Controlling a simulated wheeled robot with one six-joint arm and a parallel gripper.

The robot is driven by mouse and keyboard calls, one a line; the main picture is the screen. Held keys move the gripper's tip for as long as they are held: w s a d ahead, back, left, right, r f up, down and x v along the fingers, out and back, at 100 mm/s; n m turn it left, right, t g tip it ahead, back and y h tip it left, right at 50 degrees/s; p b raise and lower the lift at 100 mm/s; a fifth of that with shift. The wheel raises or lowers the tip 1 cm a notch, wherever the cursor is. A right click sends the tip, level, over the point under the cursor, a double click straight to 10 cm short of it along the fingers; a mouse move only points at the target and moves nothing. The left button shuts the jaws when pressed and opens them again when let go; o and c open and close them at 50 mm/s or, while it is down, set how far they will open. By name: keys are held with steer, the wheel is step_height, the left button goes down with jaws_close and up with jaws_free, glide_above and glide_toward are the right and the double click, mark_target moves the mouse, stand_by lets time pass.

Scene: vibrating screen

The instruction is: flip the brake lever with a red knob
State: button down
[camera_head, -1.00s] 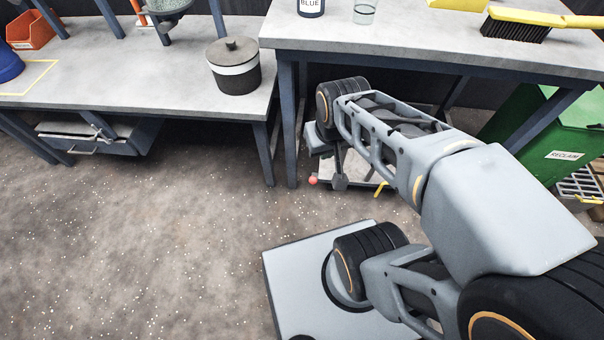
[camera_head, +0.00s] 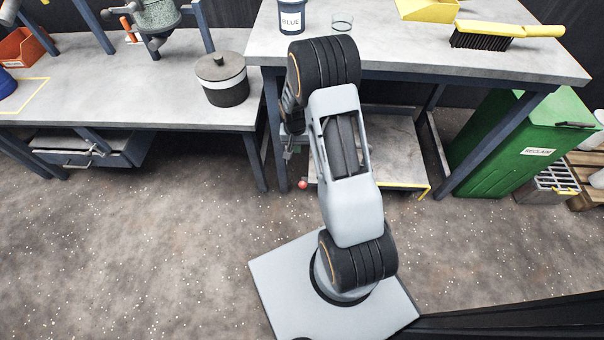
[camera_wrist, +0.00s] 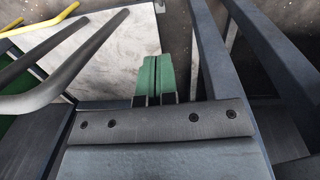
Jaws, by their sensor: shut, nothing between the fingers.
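The red knob (camera_head: 303,184) is a small ball low beside the right bench's front left leg in the head view. Its lever is mostly hidden behind my arm and cannot be made out. My gripper (camera_wrist: 158,62) shows in the wrist view, with its two green finger pads together and nothing between them. The knob is not visible in the wrist view.
A low cart with a pale deck (camera_head: 395,145) and yellow edge stands under the right bench (camera_head: 430,50). Grey bars (camera_wrist: 75,65) and a dark post (camera_wrist: 205,50) lie close around my gripper. A green bin (camera_head: 505,145) stands right. Floor at left is clear.

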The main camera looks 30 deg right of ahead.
steer(key=b, duration=0.4)
glide_toward(302, 184)
steer(key=w+d+f, duration=0.2)
steer(key=w+f, duration=0.2)
steer(key=f, duration=0.1)
steer(key=shift+s+a+f+b, duration=0.15)
steer(key=shift+s+f+b, duration=0.15)
steer(key=shift+s+f, duration=0.3)
steer(key=shift+s+a+f+b, duration=0.2)
steer(key=shift+s+f+b, duration=0.1)
steer(key=shift+s+f, duration=0.25)
steer(key=shift+f, duration=0.15)
steer(key=shift+s+a+f+b, duration=0.25)
steer(key=shift+s+f, duration=0.1)
steer(key=shift+s, duration=0.2)
steer(key=shift+s+a+f+b, duration=0.1)
steer(key=shift+s+a+f, duration=0.2)
steer(key=shift+s+f, duration=0.15)
step_height(302, 184, up, 14)
steer(key=w+p, duration=0.2)
steer(key=p, duration=0.4)
steer(key=shift+w, duration=0.4)
